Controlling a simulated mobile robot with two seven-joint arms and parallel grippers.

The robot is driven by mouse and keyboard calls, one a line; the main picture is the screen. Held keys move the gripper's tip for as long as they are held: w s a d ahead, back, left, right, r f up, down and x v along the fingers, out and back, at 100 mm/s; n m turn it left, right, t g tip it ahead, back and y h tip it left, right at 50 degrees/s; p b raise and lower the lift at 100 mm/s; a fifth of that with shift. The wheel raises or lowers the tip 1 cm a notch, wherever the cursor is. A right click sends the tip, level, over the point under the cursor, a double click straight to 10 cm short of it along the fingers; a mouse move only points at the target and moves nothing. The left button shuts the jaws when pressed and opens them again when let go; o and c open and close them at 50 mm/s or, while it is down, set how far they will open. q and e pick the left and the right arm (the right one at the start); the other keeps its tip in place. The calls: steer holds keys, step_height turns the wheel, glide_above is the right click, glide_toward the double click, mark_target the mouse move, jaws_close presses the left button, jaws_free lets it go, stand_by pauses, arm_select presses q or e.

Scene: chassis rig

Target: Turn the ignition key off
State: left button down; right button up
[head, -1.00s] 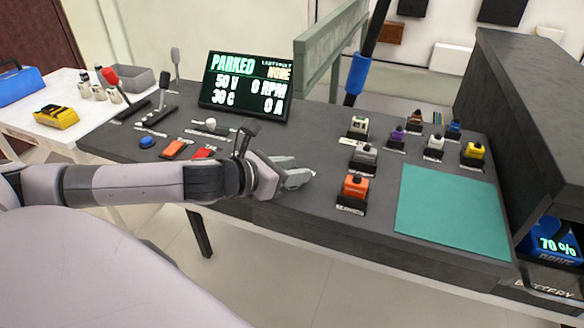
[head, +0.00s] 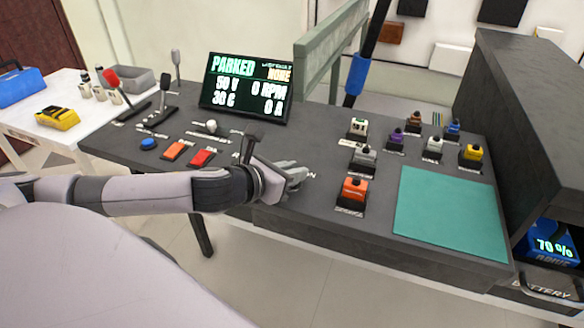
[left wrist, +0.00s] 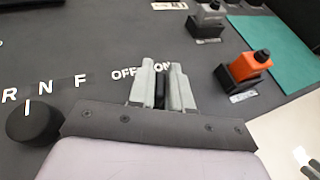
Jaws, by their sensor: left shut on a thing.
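My left gripper (head: 298,177) is low over the front middle of the dark console, its fingers pointing right in the head view. In the left wrist view its two grey fingers (left wrist: 162,84) are shut on a narrow black ignition key (left wrist: 160,90), upright between them. My right gripper is not in view.
A round black knob (left wrist: 34,124) stands by the R N F marks, close left of the gripper. An orange-topped block (head: 354,191) and several coloured blocks stand right, beside a teal mat (head: 452,212). A red button (head: 201,158) and levers lie left.

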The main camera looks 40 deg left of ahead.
arm_select(q)
steer(key=n+y+p, duration=0.4)
steer(key=y+p, duration=0.1)
steer(key=shift+d+r, duration=0.1)
steer(key=shift+r, duration=0.3)
steer(key=n+g+y+p, duration=0.2)
steer(key=n+y+p, duration=0.2)
steer(key=p, duration=0.1)
steer(key=shift+f+n+y, duration=0.15)
steer(key=shift+n+y, duration=0.15)
steer(key=shift+f+n+g+y+p, duration=0.15)
steer(key=shift+n+g+y+p, duration=0.65)
steer(key=shift+n+y+p, duration=0.25)
steer(key=shift+a, duration=0.2)
steer(key=c, duration=1.1)
jaws_free()
steer(key=shift+c, duration=0.2)
steer(key=v, duration=0.7)
steer(key=shift+d, duration=0.1)
